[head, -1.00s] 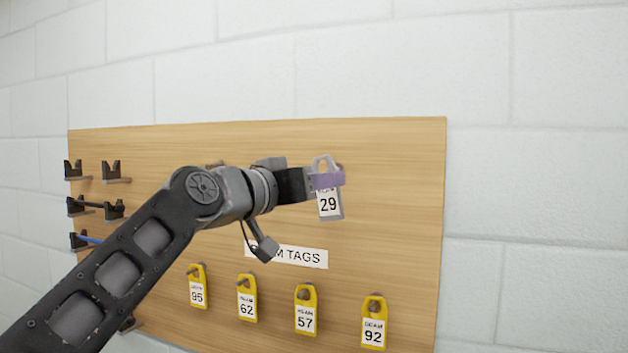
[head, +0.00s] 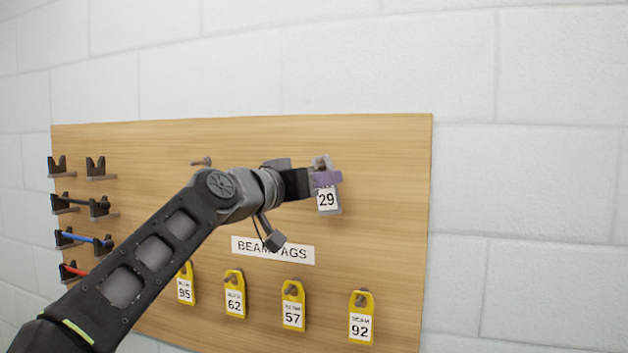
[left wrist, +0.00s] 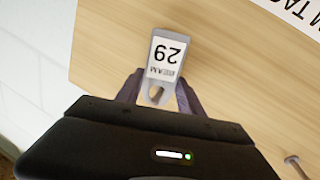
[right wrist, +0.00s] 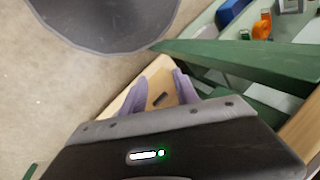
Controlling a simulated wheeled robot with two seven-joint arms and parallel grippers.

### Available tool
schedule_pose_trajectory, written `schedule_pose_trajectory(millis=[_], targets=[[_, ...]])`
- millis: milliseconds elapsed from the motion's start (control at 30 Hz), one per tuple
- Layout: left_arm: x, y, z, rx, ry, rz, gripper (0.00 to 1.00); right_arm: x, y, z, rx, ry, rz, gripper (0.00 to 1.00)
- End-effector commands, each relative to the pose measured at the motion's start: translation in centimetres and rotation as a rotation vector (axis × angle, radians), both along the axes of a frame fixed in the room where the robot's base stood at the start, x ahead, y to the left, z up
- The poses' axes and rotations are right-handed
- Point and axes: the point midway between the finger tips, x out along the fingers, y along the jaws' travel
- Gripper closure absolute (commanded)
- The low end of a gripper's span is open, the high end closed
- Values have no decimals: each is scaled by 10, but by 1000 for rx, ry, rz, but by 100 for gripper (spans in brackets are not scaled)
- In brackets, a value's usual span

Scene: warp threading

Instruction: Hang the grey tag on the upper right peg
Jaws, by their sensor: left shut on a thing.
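The grey tag (head: 327,200), numbered 29, hangs upright in my left gripper (head: 326,178) at the upper right of the wooden board. The purple fingers are shut on it just below its top loop. The upper right peg (head: 320,163) shows brown within the tag's loop. In the left wrist view the tag (left wrist: 166,55) appears upside down, with a round peg end (left wrist: 156,93) in its opening. I cannot tell how far the peg passes through. My right gripper (right wrist: 160,88) is open and empty; it shows only in the right wrist view.
The upper left peg (head: 202,161) is bare. Yellow tags (head: 293,305) hang on lower pegs below the "BEAM TAGS" label (head: 273,250). Black brackets (head: 96,167) line the board's left side.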

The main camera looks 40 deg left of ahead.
Motion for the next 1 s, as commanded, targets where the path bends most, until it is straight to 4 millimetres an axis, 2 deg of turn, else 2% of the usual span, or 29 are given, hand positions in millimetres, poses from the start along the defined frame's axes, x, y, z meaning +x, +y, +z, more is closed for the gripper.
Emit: schedule_pose_trajectory(millis=[200, 900, 933, 1000], targets=[[5, 2, -7, 1, 0, 1, 100, 1, 0, -8, 3, -3, 1, 64], [6, 2, -7, 1, 0, 1, 100, 1, 1, -8, 2, -4, 1, 64], [6, 2, -7, 1, 0, 1, 53, 1, 1, -8, 2, -4, 1, 64], [6, 2, -7, 1, 0, 1, 47, 1, 1, -8, 2, -4, 1, 64]])
